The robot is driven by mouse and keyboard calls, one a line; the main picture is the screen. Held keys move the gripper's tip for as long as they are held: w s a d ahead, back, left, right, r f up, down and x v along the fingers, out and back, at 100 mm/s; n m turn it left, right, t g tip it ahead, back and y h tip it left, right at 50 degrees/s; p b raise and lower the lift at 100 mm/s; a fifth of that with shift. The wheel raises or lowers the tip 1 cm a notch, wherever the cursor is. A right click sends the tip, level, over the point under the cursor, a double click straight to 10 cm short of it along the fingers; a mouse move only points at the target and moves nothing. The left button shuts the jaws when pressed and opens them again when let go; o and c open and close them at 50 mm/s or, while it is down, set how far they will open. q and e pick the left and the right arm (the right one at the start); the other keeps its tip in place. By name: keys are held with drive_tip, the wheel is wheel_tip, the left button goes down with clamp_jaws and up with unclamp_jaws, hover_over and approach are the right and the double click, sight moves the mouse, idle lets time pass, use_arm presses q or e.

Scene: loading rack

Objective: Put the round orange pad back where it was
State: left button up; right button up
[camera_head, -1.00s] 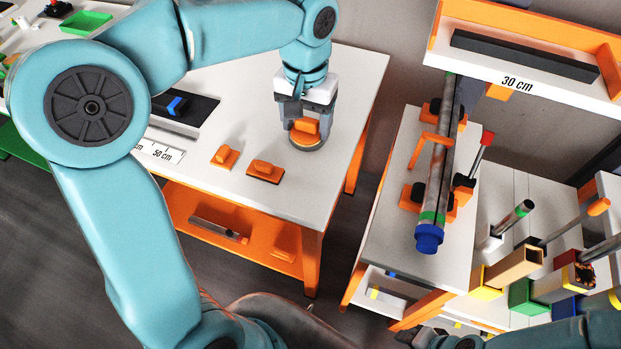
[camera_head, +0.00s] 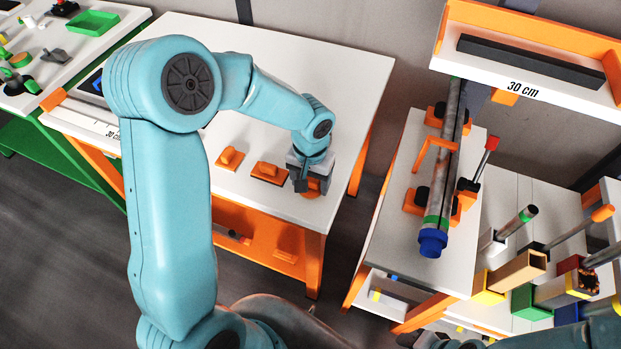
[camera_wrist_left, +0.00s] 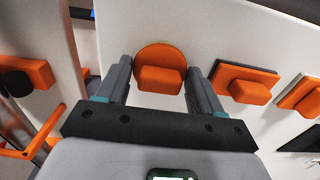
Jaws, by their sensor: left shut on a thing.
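The round orange pad (camera_head: 316,187) is near the front right corner of the white table (camera_head: 330,80). It is partly hidden by my left gripper (camera_head: 308,187) in the head view. In the left wrist view the round pad (camera_wrist_left: 160,55) shows its raised block between the two fingers of my left gripper (camera_wrist_left: 160,78). My left gripper is shut on it. I cannot tell whether the pad touches the tabletop. My right gripper is not in view.
Two other orange pads, a rectangular one (camera_head: 269,172) and a smaller one (camera_head: 230,157), lie left of the gripper on the table. A stand (camera_head: 400,240) with a clamped metal tube (camera_head: 445,165) is to the right, across a gap. The table's back half is clear.

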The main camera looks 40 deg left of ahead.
sight(311, 181)
use_arm(q)
drive_tip(key=shift+f, duration=0.15)
drive_tip(key=o, duration=0.9)
drive_tip(key=shift+o, duration=0.2)
wheel_tip(311, 181, up, 12)
drive_tip(key=shift+r, duration=0.2)
drive_tip(key=shift+s, duration=0.1)
